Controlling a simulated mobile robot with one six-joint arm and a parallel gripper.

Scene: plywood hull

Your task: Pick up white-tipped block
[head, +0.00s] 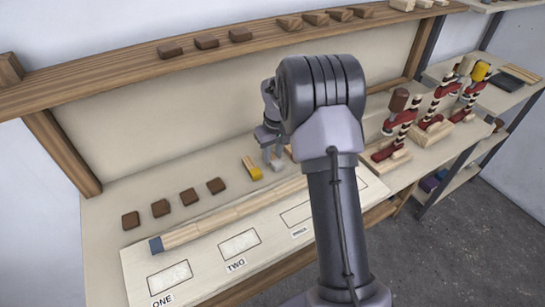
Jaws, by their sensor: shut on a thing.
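My gripper (270,150) points down at the work surface, partly hidden behind my own arm. It is shut on a block whose pale, whitish tip (277,166) shows just below the fingers. The rest of this white-tipped block is hidden by the gripper. I cannot tell whether the block still touches the surface. A wooden block with a yellow tip (255,174) lies just to the left, apart from the gripper.
Several dark brown blocks (161,208) lie in a row at left. A shelf (120,63) with blocks runs above.

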